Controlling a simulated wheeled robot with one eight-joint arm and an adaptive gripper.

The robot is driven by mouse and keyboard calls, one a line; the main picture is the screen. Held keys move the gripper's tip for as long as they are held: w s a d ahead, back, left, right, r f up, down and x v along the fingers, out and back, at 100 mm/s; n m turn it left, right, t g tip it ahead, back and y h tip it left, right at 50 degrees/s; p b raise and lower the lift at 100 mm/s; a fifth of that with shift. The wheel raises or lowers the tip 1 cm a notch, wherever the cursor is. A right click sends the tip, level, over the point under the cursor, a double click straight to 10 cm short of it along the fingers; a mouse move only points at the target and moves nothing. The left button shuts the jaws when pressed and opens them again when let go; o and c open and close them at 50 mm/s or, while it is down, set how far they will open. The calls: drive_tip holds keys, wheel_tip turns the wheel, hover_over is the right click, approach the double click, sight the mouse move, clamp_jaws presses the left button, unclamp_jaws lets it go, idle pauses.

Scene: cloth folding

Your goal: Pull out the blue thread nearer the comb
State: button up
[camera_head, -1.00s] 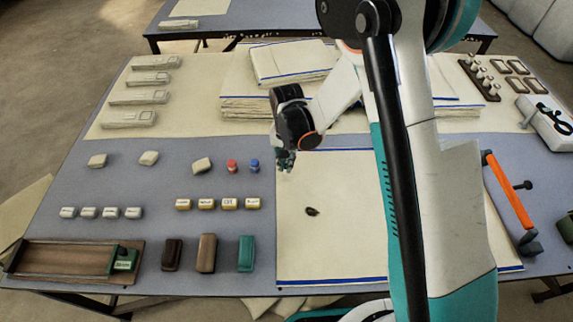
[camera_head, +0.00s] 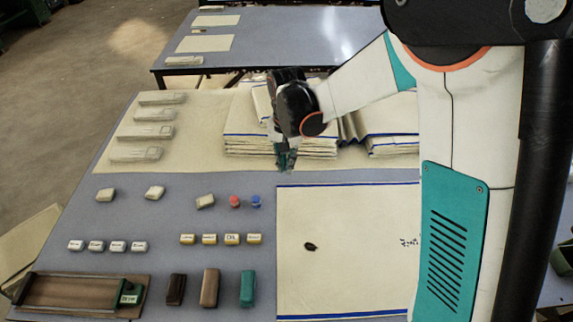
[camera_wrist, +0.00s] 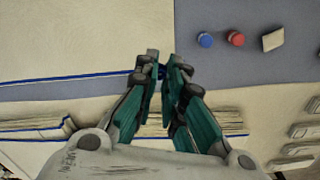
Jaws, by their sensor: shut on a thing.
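A cream cloth (camera_head: 350,285) lies flat on the grey table, with a blue thread line (camera_head: 350,185) along its far edge and another blue thread line (camera_head: 335,317) along its near edge. My gripper (camera_head: 286,167) is at the cloth's far left corner. In the wrist view the far blue thread (camera_wrist: 80,77) runs up to my gripper (camera_wrist: 162,72), which is shut, with a bit of blue between its fingertips. The fingers hide the exact hold. I cannot make out a comb for certain.
Stacked cream cloths with blue edges (camera_head: 260,140) stand close behind my gripper. Red (camera_head: 235,201) and blue (camera_head: 255,201) pegs stand to its left. Small labelled blocks (camera_head: 209,239) and a wooden tray (camera_head: 70,290) lie on the left. A dark spot (camera_head: 310,246) is on the cloth.

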drive_tip(key=shift+r+p, duration=1.1)
drive_tip(key=shift+r, duration=0.85)
